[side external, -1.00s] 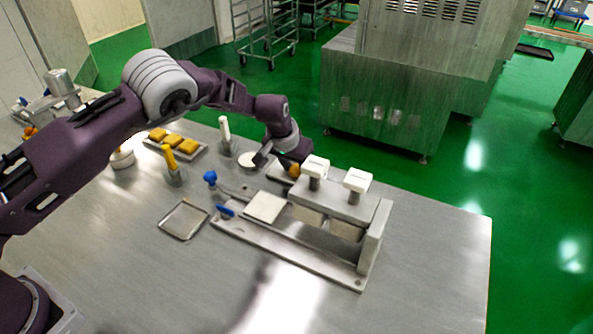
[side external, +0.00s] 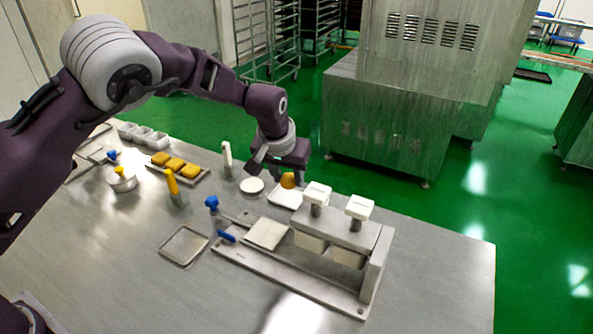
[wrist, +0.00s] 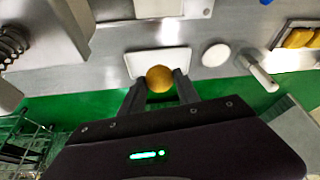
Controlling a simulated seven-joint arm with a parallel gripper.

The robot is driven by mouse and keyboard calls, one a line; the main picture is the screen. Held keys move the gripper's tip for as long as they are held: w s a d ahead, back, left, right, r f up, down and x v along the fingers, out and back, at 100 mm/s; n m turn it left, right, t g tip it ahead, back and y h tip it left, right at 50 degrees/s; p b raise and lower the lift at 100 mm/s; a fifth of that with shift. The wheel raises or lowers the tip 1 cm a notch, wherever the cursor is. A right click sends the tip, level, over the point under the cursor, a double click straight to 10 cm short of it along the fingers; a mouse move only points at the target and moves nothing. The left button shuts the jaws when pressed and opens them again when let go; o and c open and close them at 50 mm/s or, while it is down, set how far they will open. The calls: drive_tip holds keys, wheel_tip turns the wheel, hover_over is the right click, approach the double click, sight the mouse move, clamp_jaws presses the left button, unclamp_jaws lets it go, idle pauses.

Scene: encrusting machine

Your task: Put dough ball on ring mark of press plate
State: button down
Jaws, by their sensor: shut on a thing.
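My gripper (wrist: 158,88) is shut on the dough ball (wrist: 158,78), a round orange-yellow ball held between the two fingertips. In the side view the ball (side external: 288,180) shows beneath my gripper, over a white tray (side external: 282,199). The same tray (wrist: 140,62) lies behind the ball in the wrist view. A pale square plate (side external: 267,233), apparently the press plate, sits on the metal machine base, toward the viewer from my gripper. It partly shows at the wrist view's top edge (wrist: 158,8). I cannot make out a ring mark on it.
The machine's block with two white-topped posts (side external: 337,215) stands right of the plate. A white round disc (side external: 252,185) and a white-handled tool (side external: 227,158) are left of my gripper. A tray of yellow blocks (side external: 205,176) lies further left. The table's front right is clear.

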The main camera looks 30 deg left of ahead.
drive_tip(key=s+n+y, duration=0.1)
drive_tip(key=s+n, duration=0.1)
drive_tip(key=s, duration=0.7)
drive_tip(key=shift+s+a+f, duration=0.1)
drive_tip(key=shift+a+f, duration=0.15)
drive_tip(key=shift+f, duration=1.05)
drive_tip(key=shift+a+f, duration=0.2)
drive_tip(key=shift+f, duration=1.1)
drive_tip(key=shift+f, duration=0.1)
drive_tip(key=shift+f, duration=0.5)
drive_tip(key=shift+f, duration=0.3)
drive_tip(key=shift+c, duration=2)
unclamp_jaws()
